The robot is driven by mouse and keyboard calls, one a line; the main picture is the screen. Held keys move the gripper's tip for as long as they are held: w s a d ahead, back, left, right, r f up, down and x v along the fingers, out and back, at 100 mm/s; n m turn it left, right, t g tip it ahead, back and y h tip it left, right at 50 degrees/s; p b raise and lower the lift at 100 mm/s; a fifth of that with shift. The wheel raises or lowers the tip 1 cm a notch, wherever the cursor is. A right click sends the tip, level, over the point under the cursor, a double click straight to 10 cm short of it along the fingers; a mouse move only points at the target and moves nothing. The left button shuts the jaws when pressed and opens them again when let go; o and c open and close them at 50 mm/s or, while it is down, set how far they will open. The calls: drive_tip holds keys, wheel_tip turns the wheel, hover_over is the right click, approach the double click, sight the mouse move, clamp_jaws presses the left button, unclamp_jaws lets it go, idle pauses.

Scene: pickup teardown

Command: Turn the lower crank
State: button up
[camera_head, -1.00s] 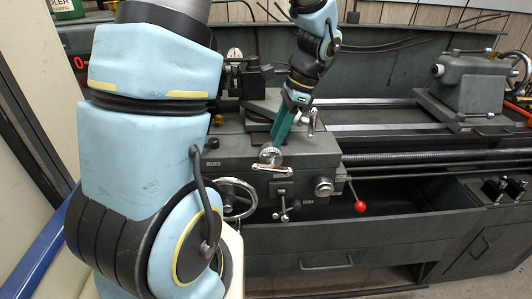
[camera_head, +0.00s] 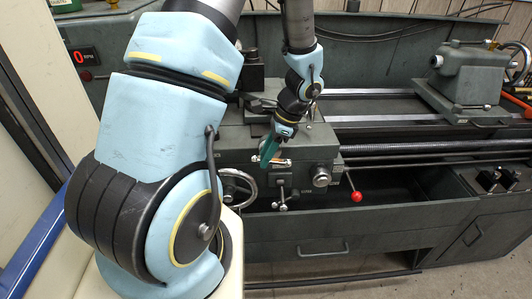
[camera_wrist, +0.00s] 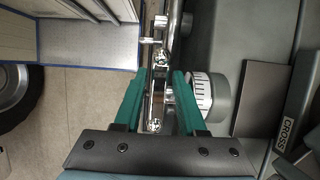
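The lower crank is a silver bar with knobs on the front of the lathe carriage (camera_head: 315,147). In the wrist view the crank (camera_wrist: 158,90) runs lengthwise between the two teal fingers. My gripper (camera_wrist: 160,72) is open around it, with gaps to both fingers, so it does not look clamped. A white graduated dial (camera_wrist: 202,95) sits just right of the right finger. In the head view my gripper (camera_head: 267,155) points down at the crank and hides most of it; its bar end shows at the right.
A large handwheel (camera_head: 238,188) is at lower left of the crank. A small star-shaped lever (camera_head: 281,194) and a red-knobbed lever (camera_head: 356,197) are below and right. The tailstock (camera_head: 468,78) is far right. Open floor shows in the wrist view.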

clamp_jaws()
idle(0.3)
drive_tip(key=shift+d+y, duration=0.1)
drive_tip(key=shift+y, duration=0.2)
drive_tip(key=shift+d+y+b, duration=0.35)
drive_tip(key=shift+y, duration=0.85)
drive_tip(key=shift+d+r+y+b, duration=0.1)
drive_tip(key=shift+d+y+b, duration=0.15)
drive_tip(key=shift+y, duration=0.95)
drive_tip(key=shift+d+r+y+b, duration=0.1)
drive_tip(key=shift+d+y+b, duration=0.15)
drive_tip(key=shift+y, duration=0.95)
unclamp_jaws()
